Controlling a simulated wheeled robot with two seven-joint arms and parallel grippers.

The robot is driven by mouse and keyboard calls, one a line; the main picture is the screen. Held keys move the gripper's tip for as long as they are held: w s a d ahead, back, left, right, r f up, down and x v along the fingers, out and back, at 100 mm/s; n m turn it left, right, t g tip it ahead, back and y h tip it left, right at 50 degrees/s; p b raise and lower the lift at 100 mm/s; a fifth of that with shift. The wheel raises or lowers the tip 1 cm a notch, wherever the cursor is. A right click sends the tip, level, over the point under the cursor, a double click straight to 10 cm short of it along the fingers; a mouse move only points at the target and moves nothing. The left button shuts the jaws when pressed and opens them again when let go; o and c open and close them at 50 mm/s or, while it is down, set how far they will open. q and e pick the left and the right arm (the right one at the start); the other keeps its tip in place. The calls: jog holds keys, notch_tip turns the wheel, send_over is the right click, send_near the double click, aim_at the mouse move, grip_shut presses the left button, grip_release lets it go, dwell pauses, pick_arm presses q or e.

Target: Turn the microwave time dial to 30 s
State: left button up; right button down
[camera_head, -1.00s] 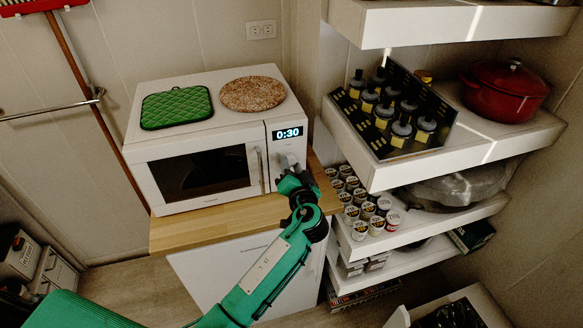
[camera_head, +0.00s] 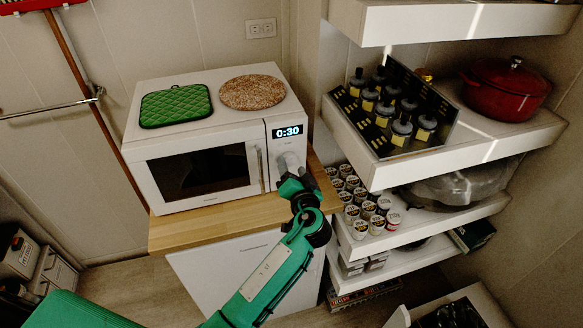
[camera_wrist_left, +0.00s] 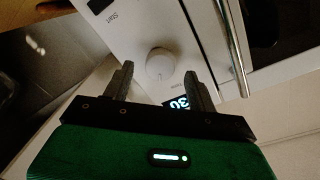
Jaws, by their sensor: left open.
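The white microwave (camera_head: 230,135) stands on a wooden counter, its door closed. Its display (camera_head: 288,132) reads 0:30. The round white time dial (camera_head: 290,160) is below the display; it also shows in the left wrist view (camera_wrist_left: 159,63). My left gripper (camera_head: 290,180) is in front of the control panel, just below the dial. In the left wrist view its two dark fingers (camera_wrist_left: 157,82) are open and apart, with nothing between them. The dial lies beyond the fingertips, clear of them. My right gripper is not in view.
A green quilted mat (camera_head: 176,105) and a round cork trivet (camera_head: 252,92) lie on the microwave. Shelves to the right hold bottles (camera_head: 401,128), small jars (camera_head: 361,228) and a red pot (camera_head: 505,90). Their edge is near my left gripper.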

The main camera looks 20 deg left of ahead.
pick_arm(q)
jog(key=b+v, duration=0.4)
jog(key=v, duration=0.8)
jog(key=shift+s+d, duration=0.1)
